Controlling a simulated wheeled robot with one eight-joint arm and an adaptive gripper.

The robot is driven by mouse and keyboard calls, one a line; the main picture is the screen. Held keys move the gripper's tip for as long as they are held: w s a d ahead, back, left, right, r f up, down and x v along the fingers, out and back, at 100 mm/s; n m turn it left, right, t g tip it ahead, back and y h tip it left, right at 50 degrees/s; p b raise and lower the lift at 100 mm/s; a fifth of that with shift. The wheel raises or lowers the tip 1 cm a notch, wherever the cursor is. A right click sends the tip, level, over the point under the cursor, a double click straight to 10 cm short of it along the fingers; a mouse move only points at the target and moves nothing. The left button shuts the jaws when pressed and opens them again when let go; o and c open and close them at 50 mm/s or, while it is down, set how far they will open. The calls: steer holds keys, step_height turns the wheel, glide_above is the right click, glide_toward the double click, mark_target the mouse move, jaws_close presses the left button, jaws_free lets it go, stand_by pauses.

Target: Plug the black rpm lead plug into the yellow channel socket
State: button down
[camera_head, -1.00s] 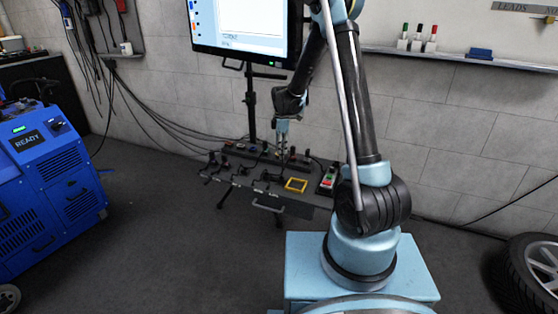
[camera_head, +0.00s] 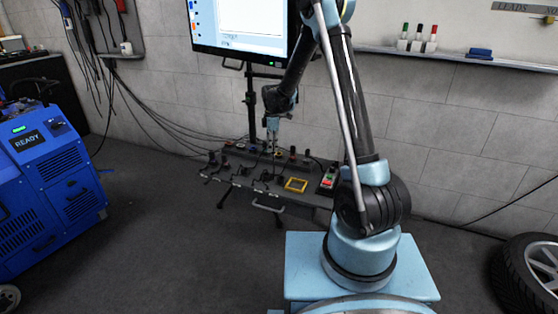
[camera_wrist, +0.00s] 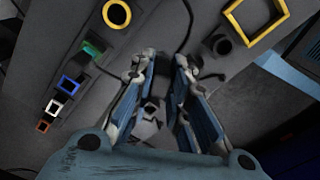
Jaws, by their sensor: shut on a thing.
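My gripper (camera_head: 272,140) is low over the bench's row of sockets. In the wrist view my gripper (camera_wrist: 162,65) has its fingers a little apart, shut on the black rpm lead plug, which is mostly hidden between them. A thin dark cable (camera_wrist: 187,22) runs from the top edge down to the fingers. The yellow channel socket (camera_wrist: 117,14) is a yellow-ringed hole at the upper left, apart from the fingers. Green (camera_wrist: 93,47), blue (camera_wrist: 70,84), white (camera_wrist: 53,106) and orange (camera_wrist: 43,126) sockets run down and left from it.
A square yellow frame (camera_head: 296,184) lies on the bench right of my gripper. A dark round fitting (camera_wrist: 217,44) stands near it in the wrist view. A button box (camera_head: 328,180) is at the bench's right end. A monitor (camera_head: 240,30) hangs above; several cables run behind.

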steer(key=shift+w, duration=0.15)
steer(key=w+d, duration=0.2)
steer(key=w, duration=0.5)
steer(key=shift+d, duration=0.3)
stand_by(1.0)
steer(key=shift+f, duration=0.1)
steer(key=shift+f, duration=0.35)
steer(key=shift+f, duration=1.45)
stand_by(0.5)
steer(key=c, duration=1.5)
jaws_free()
steer(key=shift+o, duration=0.2)
